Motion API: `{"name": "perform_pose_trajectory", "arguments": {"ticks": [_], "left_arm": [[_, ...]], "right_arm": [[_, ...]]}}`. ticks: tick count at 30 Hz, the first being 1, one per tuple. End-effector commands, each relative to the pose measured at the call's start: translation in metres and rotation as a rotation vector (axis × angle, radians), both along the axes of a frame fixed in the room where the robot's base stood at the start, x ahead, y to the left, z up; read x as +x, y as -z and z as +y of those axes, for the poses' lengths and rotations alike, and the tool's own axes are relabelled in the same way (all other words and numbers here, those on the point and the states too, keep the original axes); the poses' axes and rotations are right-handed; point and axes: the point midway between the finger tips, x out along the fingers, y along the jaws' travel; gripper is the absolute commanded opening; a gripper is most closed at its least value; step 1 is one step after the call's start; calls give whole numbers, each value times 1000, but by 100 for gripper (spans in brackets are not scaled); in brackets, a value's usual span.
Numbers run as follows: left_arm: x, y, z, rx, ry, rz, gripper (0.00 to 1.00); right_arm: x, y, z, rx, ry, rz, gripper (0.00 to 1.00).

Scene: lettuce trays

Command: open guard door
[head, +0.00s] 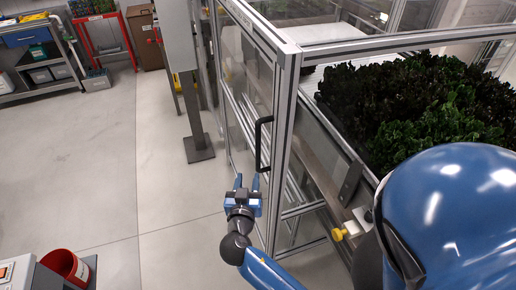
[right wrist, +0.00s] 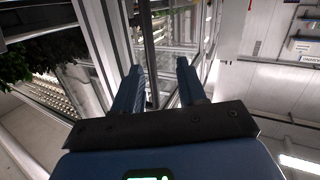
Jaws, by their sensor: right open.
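The guard door (head: 231,121) is a clear panel in a grey metal frame on the left side of the enclosure. It looks shut against the corner post (head: 284,130). Its black upright bar handle (head: 259,145) is near the corner post. My right gripper (head: 247,181) is open, with its fingers pointing up the picture near the handle's lower end. I cannot tell whether it touches the handle. In the right wrist view, the gripper's two blue fingers (right wrist: 159,66) are apart, with frame bars showing beyond them. My left gripper is not in view.
Dark green lettuce (head: 415,105) fills the enclosure at right. A grey post (head: 181,75) on a foot plate stands left of the door. A red bin (head: 66,267) is at the lower left. A workbench (head: 35,50) stands far left. The floor (head: 90,170) between is clear.

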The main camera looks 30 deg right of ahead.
Motion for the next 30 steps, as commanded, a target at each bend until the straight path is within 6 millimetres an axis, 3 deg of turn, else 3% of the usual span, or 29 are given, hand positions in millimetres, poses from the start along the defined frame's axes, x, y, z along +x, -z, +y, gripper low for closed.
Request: {"name": "perform_pose_trajectory", "arguments": {"ticks": [3, 7, 30], "left_arm": [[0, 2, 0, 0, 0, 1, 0], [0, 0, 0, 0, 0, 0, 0], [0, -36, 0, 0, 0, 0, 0]], "right_arm": [[3, -21, -2, 9, 97, -90, 41], [5, -32, -7, 14, 148, -136, 41], [71, -33, -80, 13, 154, -140, 41]]}}
